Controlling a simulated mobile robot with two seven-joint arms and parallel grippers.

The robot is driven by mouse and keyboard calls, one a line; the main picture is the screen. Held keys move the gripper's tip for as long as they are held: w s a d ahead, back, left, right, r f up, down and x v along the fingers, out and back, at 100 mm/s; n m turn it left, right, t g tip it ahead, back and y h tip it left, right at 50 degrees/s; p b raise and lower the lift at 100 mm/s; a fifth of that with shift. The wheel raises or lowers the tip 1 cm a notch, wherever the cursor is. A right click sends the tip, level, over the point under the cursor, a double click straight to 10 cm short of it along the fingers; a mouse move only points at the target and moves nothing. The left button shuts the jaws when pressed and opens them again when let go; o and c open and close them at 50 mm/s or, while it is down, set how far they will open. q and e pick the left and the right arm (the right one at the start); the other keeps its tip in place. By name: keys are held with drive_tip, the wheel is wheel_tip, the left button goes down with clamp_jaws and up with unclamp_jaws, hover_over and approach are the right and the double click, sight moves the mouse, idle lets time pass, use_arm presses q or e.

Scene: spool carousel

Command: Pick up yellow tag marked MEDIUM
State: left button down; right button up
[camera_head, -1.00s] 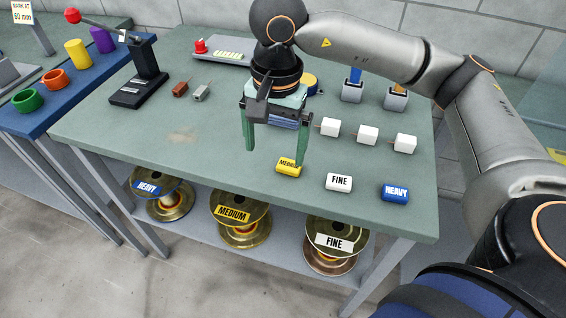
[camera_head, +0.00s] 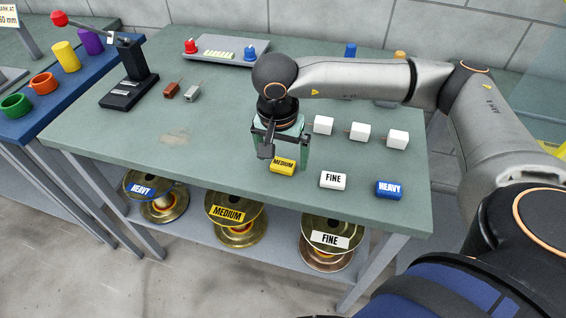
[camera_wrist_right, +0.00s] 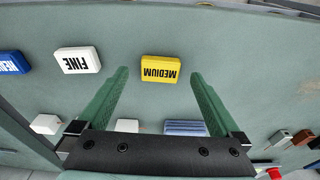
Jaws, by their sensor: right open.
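The yellow tag marked MEDIUM (camera_head: 283,166) lies on the green tabletop near its front edge. My right gripper (camera_head: 284,160) is over the table just behind and above the tag, with its fingers pointing down. In the right wrist view the yellow tag (camera_wrist_right: 160,69) lies ahead of the two green fingers, in line with the gap between them (camera_wrist_right: 158,80). The right gripper is open and empty. In the head view the arm hides part of the fingers. My left gripper is not in view.
A white FINE tag (camera_head: 333,180) and a blue HEAVY tag (camera_head: 389,189) lie to the right of the yellow tag. Several white blocks (camera_head: 360,131) stand behind them. Labelled spools, one marked MEDIUM (camera_head: 229,213), sit on the shelf below. The table's left part is mostly clear.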

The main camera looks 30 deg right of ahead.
drive_tip(key=shift+w+d+f, duration=0.1)
drive_tip(key=shift+f, duration=0.7)
drive_tip(key=shift+c, duration=0.4)
drive_tip(key=c, duration=1.3)
